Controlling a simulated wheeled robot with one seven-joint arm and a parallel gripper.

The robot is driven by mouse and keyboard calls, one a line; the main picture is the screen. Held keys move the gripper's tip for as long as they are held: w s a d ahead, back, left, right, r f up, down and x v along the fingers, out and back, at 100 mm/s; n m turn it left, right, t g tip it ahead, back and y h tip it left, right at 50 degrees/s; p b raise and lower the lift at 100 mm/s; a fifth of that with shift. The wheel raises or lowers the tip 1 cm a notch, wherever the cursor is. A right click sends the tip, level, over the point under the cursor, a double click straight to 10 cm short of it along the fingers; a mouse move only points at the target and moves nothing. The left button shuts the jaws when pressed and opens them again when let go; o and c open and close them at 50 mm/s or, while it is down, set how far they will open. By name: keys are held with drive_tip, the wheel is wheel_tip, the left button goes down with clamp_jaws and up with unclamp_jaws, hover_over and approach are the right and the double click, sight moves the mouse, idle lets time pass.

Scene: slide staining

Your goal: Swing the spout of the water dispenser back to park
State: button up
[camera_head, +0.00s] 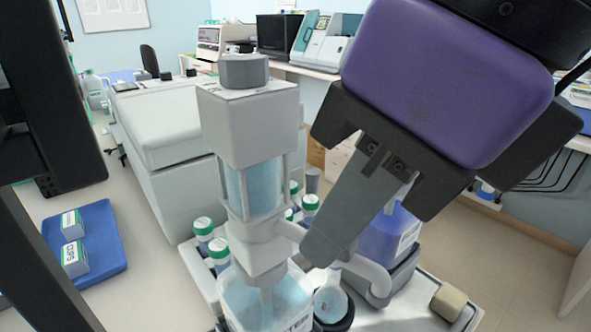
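The water dispenser (255,130) is a white bottle-top unit with a grey knob and a clear, blue-tinted cylinder. It stands upright on a bottle of pale blue liquid (262,300). Its white spout (372,272) reaches to the right and bends down at its end, over or near a small round vessel (331,300). My gripper (325,248), with a purple body and grey fingers, comes down from the upper right. Its fingertips overlap the middle of the spout and hide part of it. I cannot tell whether they touch it or how far apart the fingers are.
Several green-capped bottles (203,226) stand in a tray behind the dispenser. A blue-purple bottle (390,235) stands close behind my fingers. A beige block (447,302) lies on a tray at lower right. A blue tray (112,255) with small boxes is at left.

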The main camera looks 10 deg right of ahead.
drive_tip(key=o, duration=0.4)
drive_tip(key=shift+c, duration=0.2)
drive_tip(key=shift+r, duration=0.1)
drive_tip(key=shift+p+v, duration=2.45)
drive_tip(key=shift+v, duration=1.35)
drive_tip(key=shift+s, duration=0.1)
